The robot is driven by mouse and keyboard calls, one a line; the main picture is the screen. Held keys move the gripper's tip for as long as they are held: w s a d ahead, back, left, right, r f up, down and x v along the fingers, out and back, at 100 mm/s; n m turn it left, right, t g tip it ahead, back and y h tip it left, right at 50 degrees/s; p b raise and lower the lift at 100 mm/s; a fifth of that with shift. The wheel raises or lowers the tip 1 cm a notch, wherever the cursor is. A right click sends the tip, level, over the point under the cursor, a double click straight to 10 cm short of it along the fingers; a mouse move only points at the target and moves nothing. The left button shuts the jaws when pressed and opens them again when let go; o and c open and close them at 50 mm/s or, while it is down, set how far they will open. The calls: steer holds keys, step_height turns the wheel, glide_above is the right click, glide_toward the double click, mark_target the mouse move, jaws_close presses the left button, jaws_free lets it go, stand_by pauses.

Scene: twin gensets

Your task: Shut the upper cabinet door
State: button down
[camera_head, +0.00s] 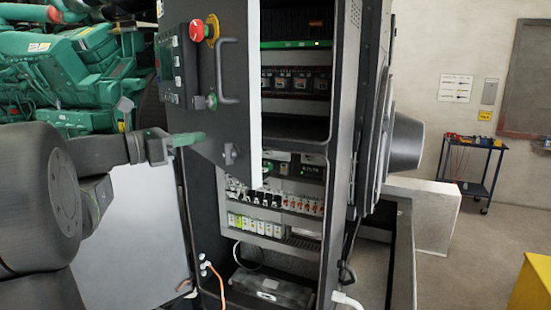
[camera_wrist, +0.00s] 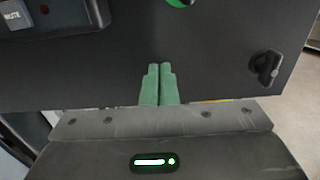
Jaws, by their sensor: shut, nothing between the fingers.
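The upper cabinet door (camera_head: 222,110) is a dark grey panel standing open, with the lit shelves of the cabinet (camera_head: 325,135) showing to its right. It carries a red stop button, a curved handle (camera_head: 228,70) and a small black latch (camera_head: 231,153) near its lower edge. In the wrist view the door's dark face (camera_wrist: 205,45) fills the upper part, with the latch (camera_wrist: 266,68) at right. My gripper (camera_head: 203,136) is shut and empty, its green fingers pointing at the door's lower face. The fingers also show in the wrist view (camera_wrist: 160,66). I cannot tell whether they touch the door.
A pale lower panel (camera_head: 140,240) stands out at the lower left, below my gripper. A green engine (camera_head: 75,70) is behind at left. A yellow block (camera_head: 532,285) is at lower right.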

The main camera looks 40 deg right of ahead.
steer(key=shift+w+d+p, duration=0.9)
steer(key=shift+d+p, duration=2.1)
steer(key=shift+d, duration=7.65)
steer(key=w+a+b, duration=0.1)
steer(key=a, duration=0.8)
steer(key=shift+w, duration=0.1)
steer(key=s+d, duration=0.1)
steer(key=d, duration=0.7)
steer(key=shift+d+p, duration=0.25)
steer(key=shift+p, duration=0.15)
steer(key=shift+s, duration=0.1)
